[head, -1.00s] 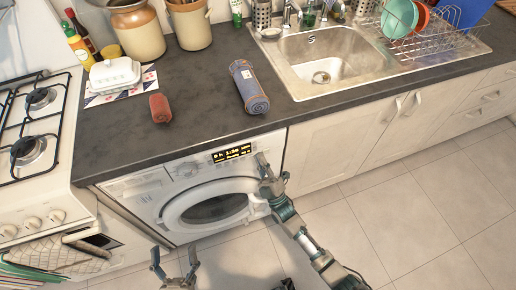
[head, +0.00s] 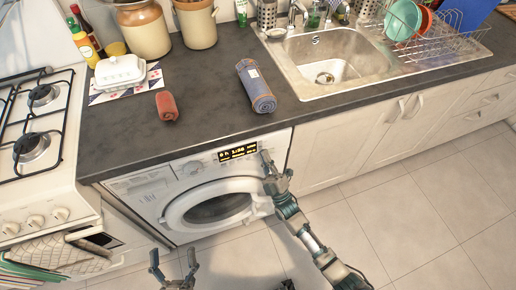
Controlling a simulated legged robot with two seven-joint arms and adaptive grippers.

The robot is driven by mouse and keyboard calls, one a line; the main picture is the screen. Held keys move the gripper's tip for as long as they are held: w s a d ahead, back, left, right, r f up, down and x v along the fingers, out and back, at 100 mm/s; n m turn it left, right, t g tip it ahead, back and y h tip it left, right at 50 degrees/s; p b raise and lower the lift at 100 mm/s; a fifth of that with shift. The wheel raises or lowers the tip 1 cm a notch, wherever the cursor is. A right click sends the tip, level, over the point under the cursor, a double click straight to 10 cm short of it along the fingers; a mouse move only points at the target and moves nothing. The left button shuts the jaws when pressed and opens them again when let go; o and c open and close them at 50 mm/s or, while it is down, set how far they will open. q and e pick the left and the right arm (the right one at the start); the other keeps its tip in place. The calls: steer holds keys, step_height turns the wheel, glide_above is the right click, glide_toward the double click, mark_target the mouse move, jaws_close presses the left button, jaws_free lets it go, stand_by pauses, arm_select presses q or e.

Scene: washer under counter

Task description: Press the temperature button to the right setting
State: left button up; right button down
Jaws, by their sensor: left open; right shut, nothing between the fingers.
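The washing machine (head: 148,194) stands under the counter, with its round door (head: 178,219) closed. Its lit display (head: 238,152) shows yellow characters at the upper right of the panel. A dial (head: 192,168) sits to the left of the display. My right gripper (head: 265,156) is shut and empty, with its tip at the panel just right of the display. It hides that part of the panel, so I cannot make out the buttons or tell whether it touches one. My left gripper (head: 172,262) is open and empty, low in front of the machine.
The counter (head: 215,95) above holds a rolled blue towel (head: 255,86) and a small red cloth roll (head: 166,106). A stove (head: 35,190) stands at left, white cabinets (head: 335,155) at right. The tiled floor (head: 420,220) is clear.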

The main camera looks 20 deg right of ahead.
steer(key=shift+w+d+f+h, duration=0.1)
steer(key=shift+d+h, duration=0.05)
steer(key=shift+d, duration=0.25)
steer(key=shift+w+d+f+h, duration=0.1)
steer(key=shift+d+h, duration=0.05)
steer(key=shift+d, duration=0.25)
steer(key=shift+w+a+r, duration=0.15)
steer(key=shift+w+a, duration=0.05)
steer(key=shift+a, duration=0.4)
steer(key=shift+d, duration=0.35)
steer(key=shift+s+a, duration=0.25)
steer(key=shift+s, duration=0.15)
arm_select(q)
steer(key=shift+d+r+p, duration=0.35)
steer(key=shift+r, duration=0.35)
arm_select(e)
steer(key=shift+s+a, duration=0.45)
steer(key=shift+a, duration=0.05)
arm_select(q)
steer(key=shift+d, duration=0.1)
arm_select(e)
steer(key=shift+d, duration=0.1)
